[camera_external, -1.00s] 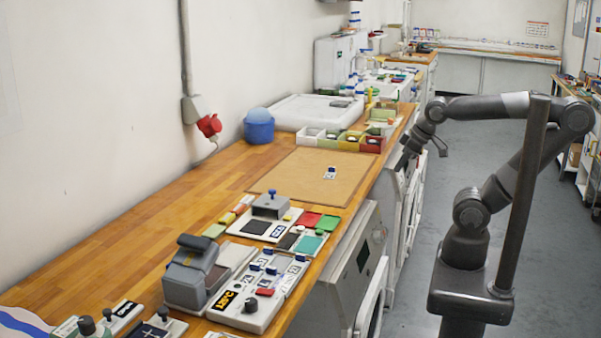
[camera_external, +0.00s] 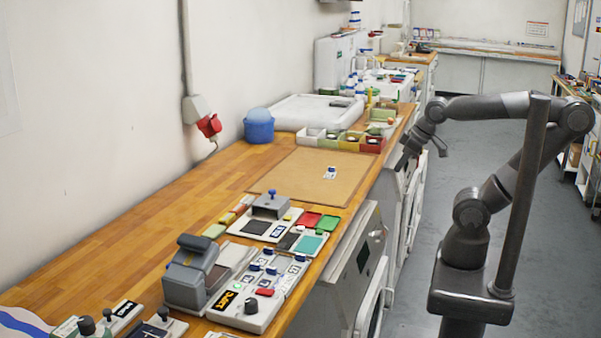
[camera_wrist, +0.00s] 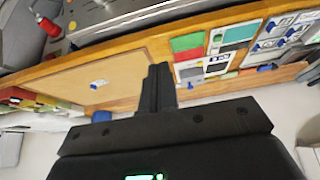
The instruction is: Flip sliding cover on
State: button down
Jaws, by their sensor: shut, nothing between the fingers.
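A grey block with a blue knob (camera_external: 271,205) sits on a white panel (camera_external: 240,230) with a dark rectangle on the wooden bench; it may be the sliding cover, but I cannot tell for sure. A white multi-switch panel (camera_external: 264,298) with blue switches, a red button and a black knob lies nearer the camera, and part of it shows at the upper right of the wrist view (camera_wrist: 284,30). My gripper (camera_wrist: 158,75) is shut and empty. In the external view my gripper (camera_external: 421,158) hangs beyond the bench's front edge, apart from these panels.
A tan mat (camera_external: 300,185) holds a small white and blue item (camera_external: 330,172). Coloured bins (camera_external: 340,140), a blue tub (camera_external: 258,126) and a white tray (camera_external: 305,112) stand behind it. A large grey device (camera_external: 190,275) stands left of the switch panel. The aisle is open.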

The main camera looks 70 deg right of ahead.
aim_at(274, 190)
jog(key=w+f+m+g+y, duration=0.1)
jog(key=w+m+g+y, duration=0.65)
jog(key=w, duration=1.55)
jog(key=w+d+f+m+t+y, duration=0.4)
jog(key=w+d+f+m+y, duration=0.4)
jog(key=w, duration=0.7)
jog(key=d+f+m, duration=0.2)
jog(key=d+m, duration=0.2)
jog(key=shift+w+d+f+y, duration=0.2)
jog(key=shift+w+d+y, duration=0.1)
jog(key=shift+w+y, duration=0.1)
jog(key=shift+t, duration=0.25)
jog(key=x, duration=1.4)
jog(key=shift+f, duration=0.1)
